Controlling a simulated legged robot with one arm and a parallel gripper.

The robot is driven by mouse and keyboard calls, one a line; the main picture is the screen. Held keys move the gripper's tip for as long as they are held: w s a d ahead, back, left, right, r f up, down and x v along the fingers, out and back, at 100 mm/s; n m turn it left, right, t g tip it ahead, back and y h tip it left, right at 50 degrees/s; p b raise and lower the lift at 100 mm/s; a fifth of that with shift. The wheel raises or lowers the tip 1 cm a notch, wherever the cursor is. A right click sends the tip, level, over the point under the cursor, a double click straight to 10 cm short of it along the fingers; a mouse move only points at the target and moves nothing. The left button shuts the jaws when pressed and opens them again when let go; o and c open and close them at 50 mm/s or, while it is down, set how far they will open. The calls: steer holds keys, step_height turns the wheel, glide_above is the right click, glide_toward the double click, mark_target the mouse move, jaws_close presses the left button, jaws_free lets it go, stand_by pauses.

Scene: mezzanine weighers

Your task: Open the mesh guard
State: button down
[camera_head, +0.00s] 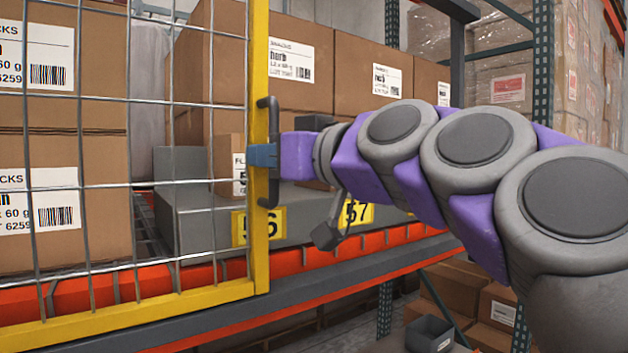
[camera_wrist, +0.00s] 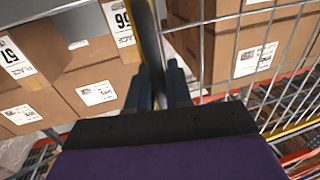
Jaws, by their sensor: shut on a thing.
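The mesh guard (camera_head: 78,185) is a wire grid in a yellow frame (camera_head: 258,100). It covers the left part of the shelf in the head view. A dark vertical handle (camera_head: 272,110) is fixed on the frame's right upright. My gripper (camera_head: 263,157) is at the middle of this handle, with its blue fingers shut on it. In the wrist view the handle (camera_wrist: 150,45) runs up between the two fingers (camera_wrist: 160,88), and the mesh (camera_wrist: 255,60) lies to the right. The fingers hide the part of the handle they grip.
Brown cartons (camera_head: 345,65) stand on the shelf behind and right of the guard. Grey bins with yellow number labels (camera_head: 357,212) sit at the shelf's front. An orange beam (camera_head: 330,250) runs below. Wrapped pallets (camera_head: 585,80) stand at the right. A grey bin (camera_head: 428,333) is lower down.

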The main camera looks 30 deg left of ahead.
mark_target(214, 155)
steer(key=shift+s+a+b, duration=0.15)
steer(key=shift+s+a, duration=0.2)
steer(key=shift+s, duration=0.5)
steer(key=shift+s+a+b, duration=0.2)
steer(key=shift+s+a, duration=0.1)
steer(key=shift+s, duration=0.6)
steer(key=shift+s+a+b, duration=0.15)
steer(key=shift+s+a, duration=0.2)
steer(key=shift+s, duration=0.5)
steer(key=c, duration=1.5)
jaws_free()
steer(key=shift+o, duration=1.3)
steer(key=shift+s+d+r, duration=0.2)
steer(key=shift+d, duration=0.4)
steer(key=shift+w+a+f, duration=0.1)
steer(key=shift+w, duration=0.1)
steer(key=s+d, duration=0.1)
steer(key=d, duration=0.8)
steer(key=s+d, duration=0.2)
steer(key=d, duration=0.7)
steer(key=shift+s, duration=0.25)
